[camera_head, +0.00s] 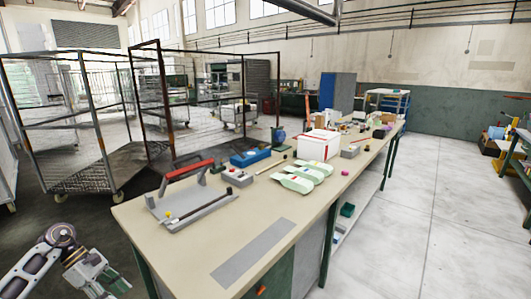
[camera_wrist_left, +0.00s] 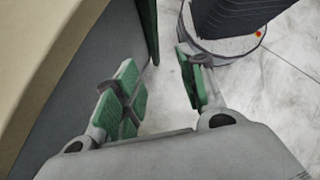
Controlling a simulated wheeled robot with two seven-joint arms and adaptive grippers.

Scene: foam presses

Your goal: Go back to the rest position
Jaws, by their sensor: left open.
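My left gripper (camera_head: 106,284) is at the lower left of the head view, beside the near left end of the workbench (camera_head: 150,222) and below its top. In the left wrist view my left gripper (camera_wrist_left: 160,90) shows two green-padded fingers spread apart. Nothing is between them but a view of the pale floor. The bench's edge and grey side panel run along the left of that view. My right gripper does not show in either view.
On the bench are a grey press with a red handle (camera_head: 189,168), a blue box (camera_head: 250,157), pale green foam pieces (camera_head: 297,184), a white box (camera_head: 318,146) and a flat grey plate (camera_head: 252,254). Wire cages (camera_head: 65,125) stand at left. The floor (camera_head: 420,230) at right is clear.

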